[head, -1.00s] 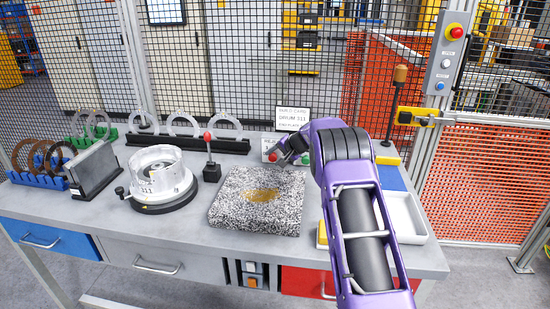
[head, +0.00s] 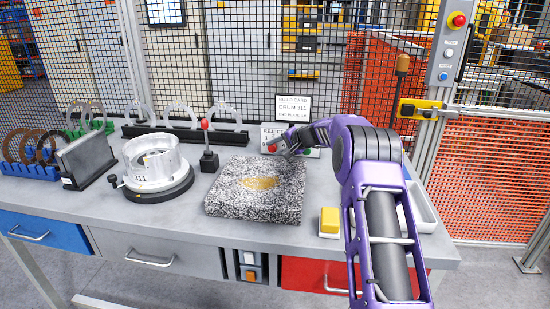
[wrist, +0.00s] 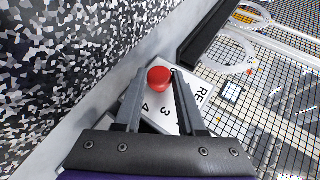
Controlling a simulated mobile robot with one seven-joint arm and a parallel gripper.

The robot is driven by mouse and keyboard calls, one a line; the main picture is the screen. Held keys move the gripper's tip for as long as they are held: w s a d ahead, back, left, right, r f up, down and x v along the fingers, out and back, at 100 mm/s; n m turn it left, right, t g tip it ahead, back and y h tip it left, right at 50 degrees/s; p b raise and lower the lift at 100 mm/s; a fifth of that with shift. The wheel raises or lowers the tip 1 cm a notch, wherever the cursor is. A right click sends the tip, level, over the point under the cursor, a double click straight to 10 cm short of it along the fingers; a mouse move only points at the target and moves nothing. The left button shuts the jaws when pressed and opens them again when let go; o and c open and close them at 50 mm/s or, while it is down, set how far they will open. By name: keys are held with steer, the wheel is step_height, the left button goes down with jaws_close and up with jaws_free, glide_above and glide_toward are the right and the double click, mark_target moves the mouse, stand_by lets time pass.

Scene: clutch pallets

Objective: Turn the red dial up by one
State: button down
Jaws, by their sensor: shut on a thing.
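The red dial (head: 272,148) sits on a small white panel (head: 270,134) at the back of the bench. In the wrist view the dial (wrist: 159,78) shows as a round red knob between my fingertips. The digits 3 and 4 and the letters RE are on the white panel (wrist: 189,105) beside it; the rest of its scale is hidden by my gripper. My gripper (head: 284,148) reaches in from the right and is shut on the dial. It also shows in the wrist view (wrist: 158,76). I cannot tell which number the dial points to.
A speckled block (head: 250,207) with a tan patch lies in front of the panel. A green button (head: 308,152) is right of the dial. A red-knobbed lever (head: 207,145) stands to the left. A build card (head: 292,108) stands behind. A yellow block (head: 329,220) is near the bench front.

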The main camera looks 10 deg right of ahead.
steer(key=shift+f+b, duration=0.2)
steer(key=shift+b, duration=0.25)
steer(key=c, duration=0.5)
jaws_free()
steer(key=shift+r, duration=0.1)
steer(key=shift+d, duration=0.1)
steer(key=v, duration=1.7)
steer(key=shift+s+d, duration=0.2)
steer(key=shift+d, duration=0.15)
